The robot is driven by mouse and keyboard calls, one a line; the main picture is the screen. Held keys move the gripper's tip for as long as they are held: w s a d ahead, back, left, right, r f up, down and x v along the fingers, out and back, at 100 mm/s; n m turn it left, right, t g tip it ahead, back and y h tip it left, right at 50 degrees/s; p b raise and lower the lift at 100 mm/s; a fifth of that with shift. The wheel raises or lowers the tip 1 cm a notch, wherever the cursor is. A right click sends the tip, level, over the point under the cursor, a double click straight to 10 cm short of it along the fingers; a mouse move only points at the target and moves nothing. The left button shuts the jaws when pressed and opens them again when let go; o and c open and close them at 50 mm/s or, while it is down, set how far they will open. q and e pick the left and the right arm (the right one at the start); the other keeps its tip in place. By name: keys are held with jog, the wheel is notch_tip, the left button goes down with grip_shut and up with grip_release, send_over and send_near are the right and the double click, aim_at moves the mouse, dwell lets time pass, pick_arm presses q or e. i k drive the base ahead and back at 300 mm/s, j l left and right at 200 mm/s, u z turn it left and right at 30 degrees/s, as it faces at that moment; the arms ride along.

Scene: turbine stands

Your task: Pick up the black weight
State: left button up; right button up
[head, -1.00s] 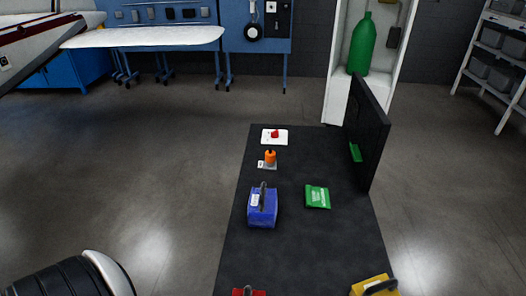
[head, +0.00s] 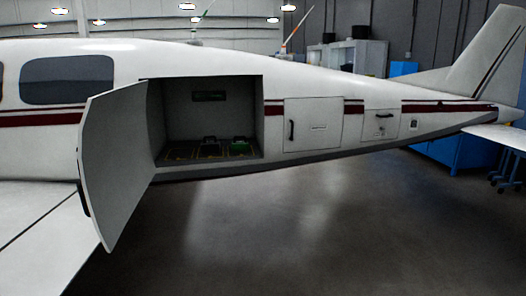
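A small black block (head: 210,148), which looks like the black weight, sits on the floor of the open cargo compartment in the side of a white aircraft. Neither of my grippers is in view.
The compartment door (head: 118,165) is swung open to the left. Yellow markings line the compartment floor (head: 178,155). A closed hatch (head: 313,125) is to the right. The wing (head: 40,225) fills the lower left. The grey floor (head: 320,230) in front is clear.

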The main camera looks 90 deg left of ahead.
aim_at(206, 147)
jog(key=u, duration=2.25)
jog(key=k+l+u, duration=0.1)
jog(key=u, duration=0.25)
jog(key=k+u, duration=0.35)
jog(key=i, duration=0.45)
